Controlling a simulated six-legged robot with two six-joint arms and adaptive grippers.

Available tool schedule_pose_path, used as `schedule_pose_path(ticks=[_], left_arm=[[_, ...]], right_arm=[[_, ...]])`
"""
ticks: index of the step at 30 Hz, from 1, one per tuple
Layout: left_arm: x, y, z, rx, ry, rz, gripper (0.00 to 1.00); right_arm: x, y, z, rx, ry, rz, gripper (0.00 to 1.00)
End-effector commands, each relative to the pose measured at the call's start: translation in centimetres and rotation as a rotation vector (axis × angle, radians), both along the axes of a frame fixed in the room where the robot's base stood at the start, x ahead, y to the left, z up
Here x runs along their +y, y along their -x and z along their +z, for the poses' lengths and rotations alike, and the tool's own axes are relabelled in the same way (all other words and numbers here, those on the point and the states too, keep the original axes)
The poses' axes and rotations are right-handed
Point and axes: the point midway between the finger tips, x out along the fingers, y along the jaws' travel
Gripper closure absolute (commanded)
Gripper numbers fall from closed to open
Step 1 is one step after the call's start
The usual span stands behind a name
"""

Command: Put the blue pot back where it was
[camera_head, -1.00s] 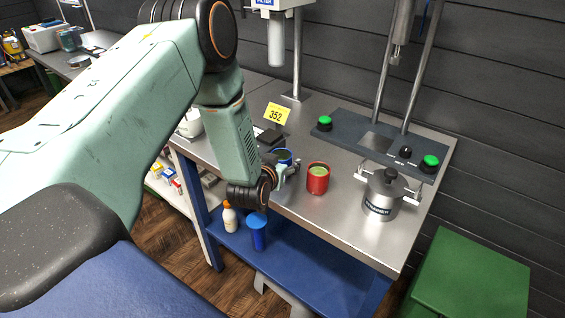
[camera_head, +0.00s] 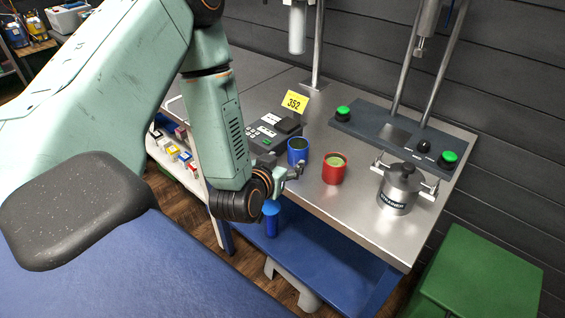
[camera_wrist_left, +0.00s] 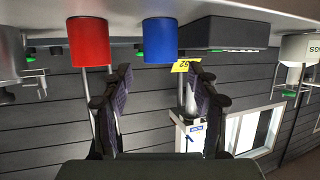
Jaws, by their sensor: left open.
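The blue pot (camera_head: 298,151) stands upright on the steel bench, left of the red pot (camera_head: 334,168) with green contents. My left gripper (camera_head: 294,170) is at the bench's front edge, just in front of the blue pot, and seems apart from it. In the left wrist view, which is upside down, the jaws (camera_wrist_left: 160,82) are spread wide and nothing is between them. The blue pot (camera_wrist_left: 160,40) shows beyond the jaws, near their middle, and the red pot (camera_wrist_left: 89,42) is left of it. My right gripper does not show.
A dark keypad device (camera_head: 274,132) and yellow 352 card (camera_head: 294,102) are close behind and left of the blue pot. A steel strainer pot (camera_head: 398,188) stands at right. A blue container (camera_head: 271,217) is on the lower shelf. A green box (camera_head: 478,280) is at lower right.

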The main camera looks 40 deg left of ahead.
Motion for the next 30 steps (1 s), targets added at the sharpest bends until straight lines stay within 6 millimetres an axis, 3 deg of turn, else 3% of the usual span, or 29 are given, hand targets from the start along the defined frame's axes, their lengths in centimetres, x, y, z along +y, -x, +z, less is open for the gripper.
schedule_pose_path(ticks=[7,11,14,18,22,25,30], left_arm=[[-0.3,0.8,0.1,0.009,0.001,-0.004,0.40],[-2.5,3.1,-3.3,0.146,0.034,-0.053,0.40],[-5.6,7.9,-8.3,0.374,0.083,-0.115,0.40],[-9.0,17.1,-13.8,0.727,0.139,-0.171,0.40],[-10.5,24.7,-16.1,0.987,0.160,-0.183,0.40],[-10.9,28.4,-16.5,1.111,0.165,-0.180,0.40],[-11.0,30.4,-16.6,1.175,0.167,-0.176,0.40]], right_arm=[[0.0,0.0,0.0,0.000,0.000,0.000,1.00],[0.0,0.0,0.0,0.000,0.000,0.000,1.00],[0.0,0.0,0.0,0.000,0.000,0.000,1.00],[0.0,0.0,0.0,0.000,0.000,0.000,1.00],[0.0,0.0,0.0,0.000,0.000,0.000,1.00],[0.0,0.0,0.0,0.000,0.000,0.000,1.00],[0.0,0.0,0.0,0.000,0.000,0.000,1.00]])
